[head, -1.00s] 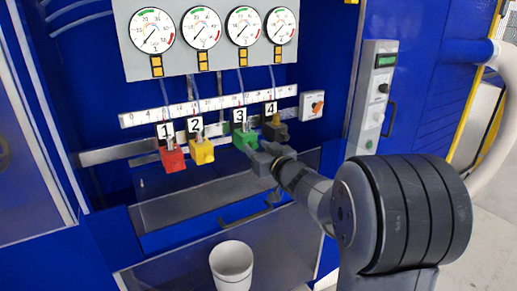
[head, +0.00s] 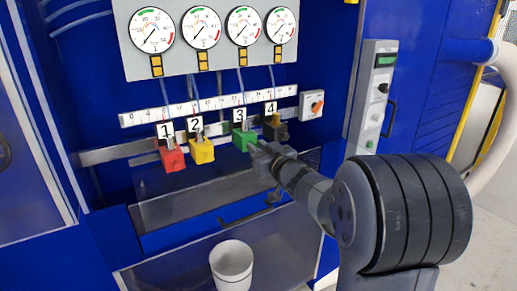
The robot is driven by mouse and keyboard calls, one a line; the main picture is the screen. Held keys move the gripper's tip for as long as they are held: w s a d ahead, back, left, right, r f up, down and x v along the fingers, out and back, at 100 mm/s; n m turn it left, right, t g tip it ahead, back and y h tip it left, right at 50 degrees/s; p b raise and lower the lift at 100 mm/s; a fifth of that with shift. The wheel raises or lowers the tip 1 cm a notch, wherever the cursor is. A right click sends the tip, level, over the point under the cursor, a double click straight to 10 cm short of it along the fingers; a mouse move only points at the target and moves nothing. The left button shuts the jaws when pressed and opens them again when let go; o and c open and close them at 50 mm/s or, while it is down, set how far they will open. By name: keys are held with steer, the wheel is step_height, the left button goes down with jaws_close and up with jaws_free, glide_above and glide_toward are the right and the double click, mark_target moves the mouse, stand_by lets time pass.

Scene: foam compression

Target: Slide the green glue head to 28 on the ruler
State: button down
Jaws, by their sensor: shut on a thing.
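The green glue head (head: 242,140), under the tag 3, sits on the metal rail below the white ruler (head: 180,112). My gripper (head: 256,150) comes from the right and is shut on the lower right of the green head. The fingertips are small and partly hidden by the gripper's own body. The ruler's fine numbers are too small to read above the head. The red head (head: 172,158) and yellow head (head: 202,151) are to its left, and the black head (head: 275,130) is close on its right.
Several round gauges (head: 201,27) are on a grey panel above the ruler. A switch box (head: 312,105) is right of the ruler. A white bucket (head: 231,264) stands below in front. A grey control panel (head: 372,98) is at the right.

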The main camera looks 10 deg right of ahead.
steer(key=shift+s+a, duration=0.25)
steer(key=shift+a, duration=0.5)
steer(key=c, duration=1.3)
jaws_free()
steer(key=shift+o, duration=0.2)
steer(key=v, duration=1)
steer(key=shift+s+d, duration=0.15)
steer(key=shift+s, duration=0.25)
